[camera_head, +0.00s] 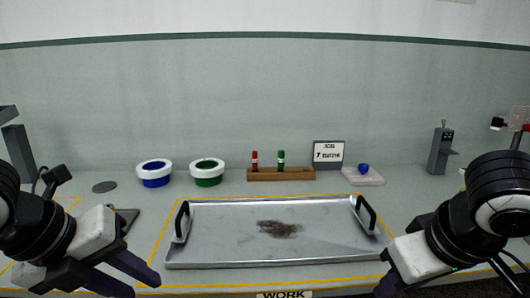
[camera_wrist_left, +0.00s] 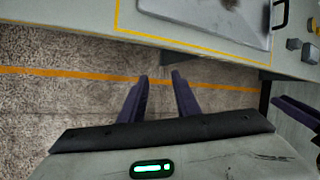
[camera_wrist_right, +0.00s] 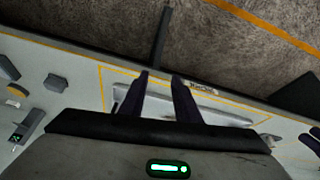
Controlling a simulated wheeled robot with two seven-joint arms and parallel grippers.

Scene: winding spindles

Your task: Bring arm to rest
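My left gripper (camera_head: 143,287) is at the lower left in the head view, in front of the tray's left end. In the left wrist view its two dark fingers (camera_wrist_left: 160,77) stand apart with nothing between them, over the floor by the table's front edge. My right gripper (camera_head: 383,289) is at the lower right, its fingers partly cut off by the frame. In the right wrist view its fingers (camera_wrist_right: 160,76) are also apart and empty. Both arms hang at the table's front side, apart from each other.
A metal tray (camera_head: 225,227) with two black handles and a dark smudge lies inside a yellow outline. Behind it stand a blue pot (camera_head: 156,181), a green pot (camera_head: 207,180), a wooden rack (camera_head: 270,175) with red and green spindles, a sign (camera_head: 328,153) and a white pad (camera_head: 373,180).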

